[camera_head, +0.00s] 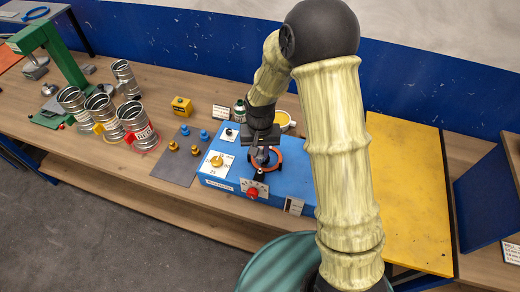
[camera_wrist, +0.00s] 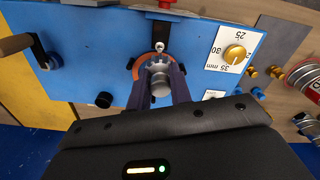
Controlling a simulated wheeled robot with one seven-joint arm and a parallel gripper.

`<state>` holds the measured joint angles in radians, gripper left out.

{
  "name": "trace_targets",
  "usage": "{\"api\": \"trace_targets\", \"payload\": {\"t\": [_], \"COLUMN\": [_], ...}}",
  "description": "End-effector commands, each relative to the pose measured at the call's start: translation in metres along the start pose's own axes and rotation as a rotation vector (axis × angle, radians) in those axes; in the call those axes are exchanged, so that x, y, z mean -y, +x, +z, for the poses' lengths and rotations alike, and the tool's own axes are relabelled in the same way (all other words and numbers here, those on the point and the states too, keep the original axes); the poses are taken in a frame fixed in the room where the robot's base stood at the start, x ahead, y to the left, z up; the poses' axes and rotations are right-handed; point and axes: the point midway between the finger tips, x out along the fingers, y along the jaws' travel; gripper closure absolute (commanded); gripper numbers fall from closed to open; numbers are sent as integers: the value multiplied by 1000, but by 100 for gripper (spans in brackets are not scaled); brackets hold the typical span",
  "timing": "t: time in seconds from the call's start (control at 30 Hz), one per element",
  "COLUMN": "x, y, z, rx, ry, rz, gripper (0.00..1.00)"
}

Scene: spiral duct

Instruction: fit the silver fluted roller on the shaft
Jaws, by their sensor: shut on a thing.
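The silver fluted roller (camera_wrist: 158,84) is between the two dark fingers of my gripper (camera_wrist: 159,90) in the wrist view. My gripper is shut on it. In the head view my gripper (camera_head: 263,152) is low over the blue machine (camera_head: 225,180), with a little of the roller showing. A small silver tip (camera_wrist: 160,47), perhaps the shaft's end, shows just beyond the roller. An orange ring (camera_head: 279,164) lies around this spot on the machine; it also shows in the wrist view (camera_wrist: 137,66). I cannot tell whether the roller is around the shaft or only in line with it.
A gold dial knob (camera_head: 217,160) and a red knob (camera_head: 252,193) stand on the machine. A grey plate (camera_head: 174,168) with yellow and blue knobs lies left. Several silver ducts (camera_head: 133,116) stand further left. A yellow panel (camera_head: 415,200) on the right is clear.

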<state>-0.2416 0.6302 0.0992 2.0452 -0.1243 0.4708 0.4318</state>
Motion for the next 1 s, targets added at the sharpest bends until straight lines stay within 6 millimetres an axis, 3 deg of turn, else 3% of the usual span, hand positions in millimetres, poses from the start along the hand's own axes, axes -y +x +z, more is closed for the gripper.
{"api": "trace_targets", "payload": {"t": [0.6,1.0], "x": [0,0], "y": [44,47], "z": [0,0], "rx": [1,0], "ry": [1,0], "rz": [0,0], "gripper": [100,100]}}
